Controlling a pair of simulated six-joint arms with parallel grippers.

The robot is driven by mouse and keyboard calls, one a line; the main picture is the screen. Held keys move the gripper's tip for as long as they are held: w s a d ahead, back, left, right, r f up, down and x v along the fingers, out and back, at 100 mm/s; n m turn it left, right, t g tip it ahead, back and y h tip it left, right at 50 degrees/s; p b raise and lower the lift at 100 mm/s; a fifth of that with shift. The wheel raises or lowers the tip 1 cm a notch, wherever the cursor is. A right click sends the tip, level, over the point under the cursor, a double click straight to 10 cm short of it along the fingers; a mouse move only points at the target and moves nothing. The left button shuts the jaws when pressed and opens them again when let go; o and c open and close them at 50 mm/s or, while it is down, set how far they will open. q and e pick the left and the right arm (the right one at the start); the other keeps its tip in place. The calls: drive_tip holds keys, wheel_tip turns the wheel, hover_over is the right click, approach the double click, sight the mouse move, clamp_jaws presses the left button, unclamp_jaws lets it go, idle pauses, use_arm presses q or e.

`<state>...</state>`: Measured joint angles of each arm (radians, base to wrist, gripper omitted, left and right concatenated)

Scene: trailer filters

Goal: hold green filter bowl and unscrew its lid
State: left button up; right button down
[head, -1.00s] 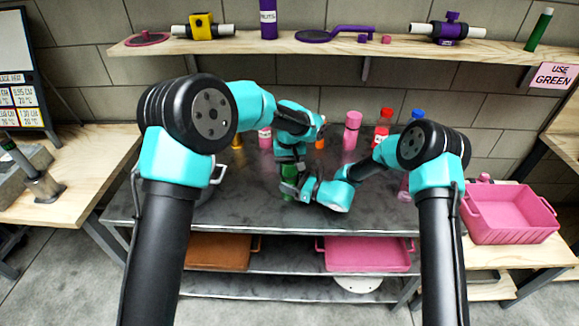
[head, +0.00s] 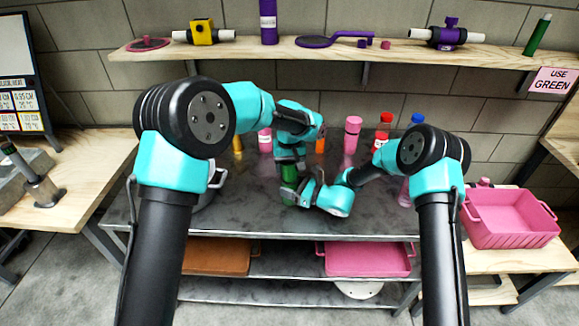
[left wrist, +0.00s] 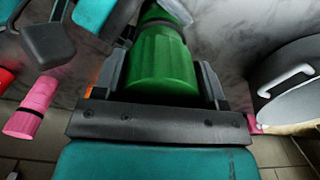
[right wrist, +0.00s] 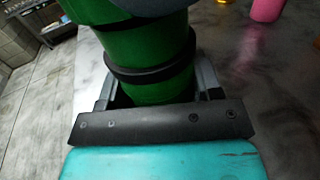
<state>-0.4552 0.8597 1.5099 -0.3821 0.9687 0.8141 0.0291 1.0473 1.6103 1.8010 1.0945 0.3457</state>
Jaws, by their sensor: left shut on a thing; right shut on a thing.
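The green filter (head: 289,173) stands upright on the dark metal table, with both my grippers at it. My left gripper (head: 289,165) comes down from above. In the left wrist view its jaws are shut around the ribbed green lid (left wrist: 162,62). My right gripper (head: 297,192) comes in low from the right. In the right wrist view its jaws are shut around the green filter bowl (right wrist: 150,88), near a black ring (right wrist: 150,72). The top of the filter is mostly hidden by my left gripper in the head view. I cannot tell whether a gap separates lid and bowl.
Pink (head: 352,132), red (head: 384,128) and other coloured bottles stand behind on the metal table (head: 250,215). A pot with a handle (head: 216,176) is at left. A pink crate (head: 510,222) sits at the right. A sign reads "USE GREEN" (head: 551,80).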

use_arm(q)
drive_tip(key=shift+r, duration=1.95)
use_arm(e)
drive_tip(key=shift+c, duration=1)
unclamp_jaws()
drive_tip(key=shift+d, duration=0.1)
hover_over(321, 211)
